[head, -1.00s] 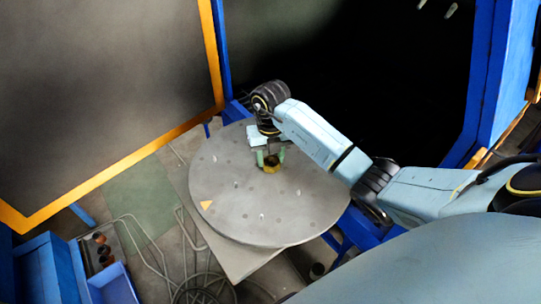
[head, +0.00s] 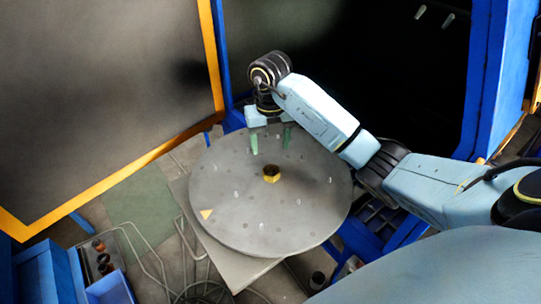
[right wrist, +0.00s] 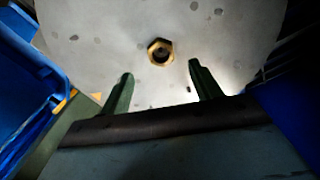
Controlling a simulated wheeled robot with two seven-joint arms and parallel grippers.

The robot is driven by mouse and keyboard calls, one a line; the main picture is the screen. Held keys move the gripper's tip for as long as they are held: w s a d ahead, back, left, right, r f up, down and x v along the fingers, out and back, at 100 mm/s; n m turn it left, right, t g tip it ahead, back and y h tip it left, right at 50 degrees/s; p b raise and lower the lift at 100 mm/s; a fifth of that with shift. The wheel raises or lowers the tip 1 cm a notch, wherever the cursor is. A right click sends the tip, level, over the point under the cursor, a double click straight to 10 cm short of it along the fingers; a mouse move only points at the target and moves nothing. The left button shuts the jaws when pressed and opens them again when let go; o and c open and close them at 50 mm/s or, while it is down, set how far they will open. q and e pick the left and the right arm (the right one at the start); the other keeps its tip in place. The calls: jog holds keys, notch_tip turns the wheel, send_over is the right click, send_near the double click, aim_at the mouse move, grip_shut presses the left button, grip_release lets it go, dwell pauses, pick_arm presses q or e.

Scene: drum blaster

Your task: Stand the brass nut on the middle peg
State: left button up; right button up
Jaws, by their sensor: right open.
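The brass nut (head: 271,174) rests near the middle of the round grey disc (head: 225,225). In the right wrist view the nut (right wrist: 160,51) shows its hexagonal face and dark central hole. I cannot tell whether a peg is inside it. My right gripper (head: 270,145) is open and empty, with its green fingers raised above the disc and beyond the nut, apart from it. In the right wrist view the spread fingertips of this gripper (right wrist: 160,82) have the nut ahead, between their lines. My left gripper is not in view.
Small pale upright bits and dark spots are scattered over the disc. A blue bin (head: 108,288) stands at lower left. An orange-edged panel (head: 110,90) rises behind, left of the disc.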

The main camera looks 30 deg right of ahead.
jog(key=shift+r+p, duration=0.4)
jog(key=shift+r, duration=1.3)
